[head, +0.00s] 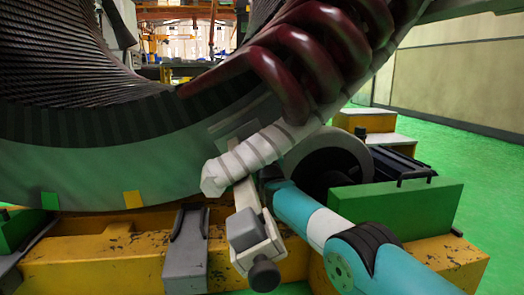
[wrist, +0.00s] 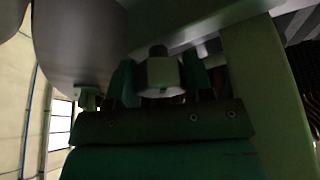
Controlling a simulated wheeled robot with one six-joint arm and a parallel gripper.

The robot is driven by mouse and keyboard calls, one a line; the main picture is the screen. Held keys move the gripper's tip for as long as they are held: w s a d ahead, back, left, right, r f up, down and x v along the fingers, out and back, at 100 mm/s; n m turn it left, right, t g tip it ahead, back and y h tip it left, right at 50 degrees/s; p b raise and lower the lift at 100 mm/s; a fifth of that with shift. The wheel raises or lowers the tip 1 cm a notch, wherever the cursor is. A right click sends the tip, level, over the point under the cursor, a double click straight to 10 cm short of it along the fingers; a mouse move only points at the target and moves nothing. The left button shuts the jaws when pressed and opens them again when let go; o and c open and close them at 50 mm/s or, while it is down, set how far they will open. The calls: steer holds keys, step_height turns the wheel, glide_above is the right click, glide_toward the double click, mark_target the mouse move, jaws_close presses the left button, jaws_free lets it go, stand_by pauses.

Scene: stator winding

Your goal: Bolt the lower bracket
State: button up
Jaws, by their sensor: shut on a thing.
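A pale bracket (head: 243,197) hangs at a tilt below the white-wrapped bar (head: 250,158) at the stator's lower right. A grey block (head: 246,229) with a dark round knob (head: 264,274) sits at its lower end. My teal arm reaches in from the lower right, and its tip is hidden behind the bracket in the head view. In the wrist view my gripper (wrist: 161,80) has its two green fingers on either side of a pale, faceted nut-like piece (wrist: 165,74) and is shut on it. A dark stub shows above this piece. The view is dark, so the contact with the bracket is unclear.
The large stator (head: 95,165) fills the left, with dark red coils (head: 290,75) above the bracket. A worn yellow base (head: 110,268) with grey supports (head: 187,245) lies below. A dark roller (head: 325,165) and green block (head: 405,210) stand close to my arm. Green floor (head: 480,180) is open at right.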

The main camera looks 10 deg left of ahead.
steer(key=shift+a+r, duration=0.15)
steer(key=o, duration=0.9)
steer(key=shift+c, duration=0.2)
steer(key=shift+o, duration=0.3)
steer(key=b+v, duration=0.7)
steer(key=v, duration=1)
steer(key=shift+s+f, duration=0.15)
steer(key=shift+f, duration=0.05)
